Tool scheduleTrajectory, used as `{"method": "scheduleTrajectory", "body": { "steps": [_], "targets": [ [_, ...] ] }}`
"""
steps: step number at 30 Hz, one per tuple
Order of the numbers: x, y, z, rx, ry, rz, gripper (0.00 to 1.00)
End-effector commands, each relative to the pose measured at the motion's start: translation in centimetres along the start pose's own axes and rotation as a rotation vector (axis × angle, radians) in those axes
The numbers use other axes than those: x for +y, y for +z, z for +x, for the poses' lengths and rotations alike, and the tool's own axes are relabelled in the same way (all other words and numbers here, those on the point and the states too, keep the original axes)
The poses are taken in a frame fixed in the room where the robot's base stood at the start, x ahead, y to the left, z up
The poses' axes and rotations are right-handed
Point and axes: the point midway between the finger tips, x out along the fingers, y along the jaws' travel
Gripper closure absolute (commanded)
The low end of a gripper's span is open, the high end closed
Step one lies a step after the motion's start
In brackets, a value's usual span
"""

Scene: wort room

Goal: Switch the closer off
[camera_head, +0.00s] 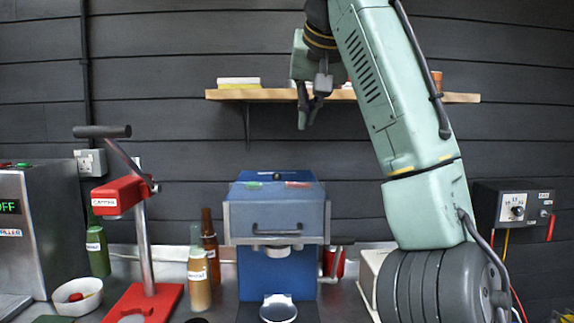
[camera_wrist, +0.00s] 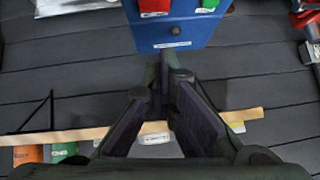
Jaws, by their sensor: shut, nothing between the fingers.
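A blue machine (camera_head: 277,210) with a grey front cover and handle stands on the worktop at centre. A green button (camera_head: 254,185) and a red button (camera_head: 298,185) sit on its top. I cannot read a name on it in the head view, so I cannot be sure it is the closer. In the wrist view a blue housing (camera_wrist: 190,30) carries a red button (camera_wrist: 153,6), a green button (camera_wrist: 208,5) and a small label too blurred to read. My gripper (camera_head: 311,110) is shut and empty, above and apart from the blue machine, in front of the shelf.
A red lever press (camera_head: 120,196) and labelled bottles (camera_head: 199,278) stand left of the machine. A grey unit (camera_head: 38,225) showing OFF is far left. A wooden shelf (camera_head: 460,97) crosses behind my arm. A wall control box (camera_head: 513,206) is at right.

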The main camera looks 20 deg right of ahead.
Motion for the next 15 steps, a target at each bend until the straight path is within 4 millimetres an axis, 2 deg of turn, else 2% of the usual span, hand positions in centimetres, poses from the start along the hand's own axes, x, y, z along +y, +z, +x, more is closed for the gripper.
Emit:
{"method": "scheduleTrajectory", "body": {
  "steps": [10,15],
  "targets": [
    [0.1,0.0,0.0,-0.002,0.002,0.002,1.0],
    [0.2,0.0,1.5,-0.004,0.002,0.002,1.0]
  ]
}}
